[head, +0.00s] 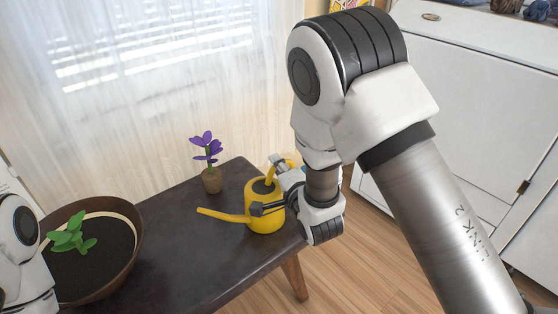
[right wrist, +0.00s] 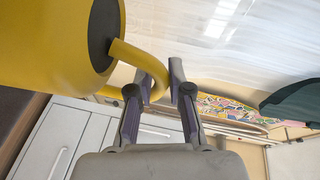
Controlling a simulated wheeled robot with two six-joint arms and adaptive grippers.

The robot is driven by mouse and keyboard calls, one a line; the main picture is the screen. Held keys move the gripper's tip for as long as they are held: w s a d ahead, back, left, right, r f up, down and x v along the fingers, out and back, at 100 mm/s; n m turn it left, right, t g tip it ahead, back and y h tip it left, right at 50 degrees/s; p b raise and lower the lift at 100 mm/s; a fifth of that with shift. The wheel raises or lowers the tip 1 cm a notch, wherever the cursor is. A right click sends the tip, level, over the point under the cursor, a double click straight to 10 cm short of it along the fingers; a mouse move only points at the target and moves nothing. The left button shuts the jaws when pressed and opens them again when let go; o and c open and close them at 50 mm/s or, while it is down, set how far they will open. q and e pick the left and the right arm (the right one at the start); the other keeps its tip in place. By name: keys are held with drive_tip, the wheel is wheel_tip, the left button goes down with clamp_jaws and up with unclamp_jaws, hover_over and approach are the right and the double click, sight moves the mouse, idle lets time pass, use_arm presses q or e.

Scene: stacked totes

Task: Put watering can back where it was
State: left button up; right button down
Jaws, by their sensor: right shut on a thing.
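The yellow watering can (head: 266,215) is upright at the right end of the dark table (head: 185,262), its long spout pointing left. I cannot tell whether its base touches the table. My right gripper (head: 272,183) is at the can's right side, partly hidden by my own wrist. In the right wrist view, my right gripper (right wrist: 158,88) is shut on the can's curved yellow handle (right wrist: 137,60), and the can's body (right wrist: 45,40) fills the upper left. Part of my left arm shows at the left edge of the head view, but its gripper is out of the picture.
A small pot with a purple flower (head: 209,180) stands behind the can's spout. A large brown bowl planter (head: 128,238) with a green plant sits at the table's left. A white cabinet (head: 470,110) stands at the right. Bare tabletop lies between planter and can.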

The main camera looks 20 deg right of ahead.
drive_tip(key=shift+s+r, duration=0.2)
drive_tip(key=c, duration=1.5)
unclamp_jaws()
drive_tip(key=shift+f, duration=0.25)
drive_tip(key=o, duration=0.4)
drive_tip(key=shift+r, duration=0.1)
